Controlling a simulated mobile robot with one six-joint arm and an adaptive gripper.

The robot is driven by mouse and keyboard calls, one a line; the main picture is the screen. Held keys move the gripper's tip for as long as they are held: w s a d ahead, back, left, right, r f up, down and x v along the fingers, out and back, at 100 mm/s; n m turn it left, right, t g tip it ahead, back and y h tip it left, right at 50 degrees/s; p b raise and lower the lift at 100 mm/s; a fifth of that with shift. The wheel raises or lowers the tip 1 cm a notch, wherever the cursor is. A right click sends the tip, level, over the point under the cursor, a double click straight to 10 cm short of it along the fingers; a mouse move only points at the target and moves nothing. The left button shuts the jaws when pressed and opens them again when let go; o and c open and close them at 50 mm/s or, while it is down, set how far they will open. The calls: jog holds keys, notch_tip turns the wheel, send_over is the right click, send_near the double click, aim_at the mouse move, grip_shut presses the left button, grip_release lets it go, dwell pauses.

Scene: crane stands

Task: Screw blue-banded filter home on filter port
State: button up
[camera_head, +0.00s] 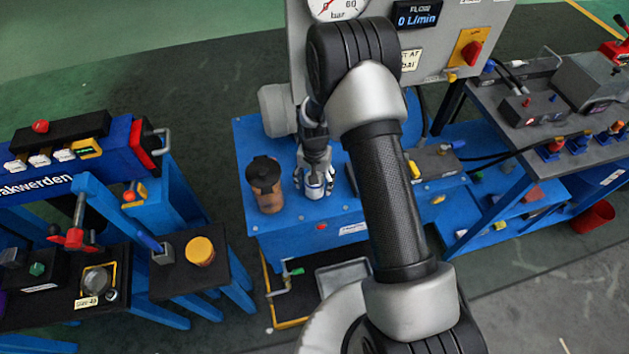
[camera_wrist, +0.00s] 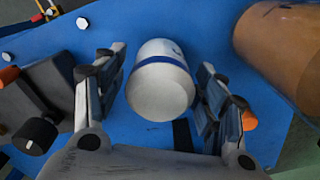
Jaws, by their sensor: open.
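The blue-banded filter (camera_wrist: 160,85) is a white cylinder with a rounded end and a blue band, seen in the wrist view between my finger pads. My gripper (camera_head: 315,181) is open, its fingers on either side of the filter with visible gaps at both sides. In the head view the filter (camera_head: 314,190) shows small and pale below my gripper, over the blue bench top. The filter port is not clearly visible; I cannot tell whether the filter is seated on it.
A grey panel (camera_head: 440,45) with a gauge stands behind.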

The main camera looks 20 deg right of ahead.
jog(key=n, duration=0.5)
jog(key=shift+n, duration=0.4)
jog(key=n, duration=0.6)
jog(key=c, duration=1.2)
jog(key=m, duration=0.3)
jog(key=shift+m, duration=1)
